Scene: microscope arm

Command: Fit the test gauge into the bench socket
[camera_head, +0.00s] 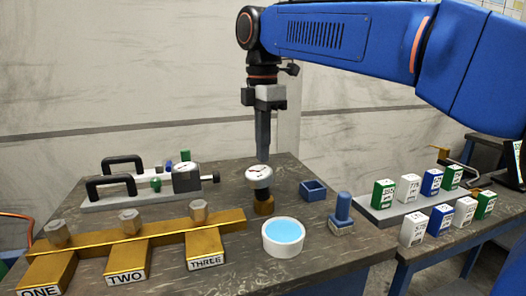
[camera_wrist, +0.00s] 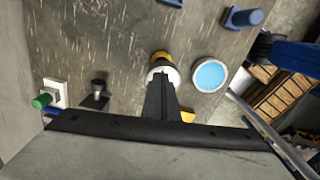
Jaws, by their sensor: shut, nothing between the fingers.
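A small gap seems to lie between the fingertips and the dial. My gripper (camera_wrist: 160,80) also shows in the wrist view.
A white dish of blue liquid (camera_head: 283,236) stands close in front. A blue open box (camera_head: 313,190) and a blue post (camera_head: 342,211) are to the right. A brass manifold (camera_head: 140,236) and a grey dial block (camera_head: 187,178) are left. Small boxes (camera_head: 414,222) stand far right.

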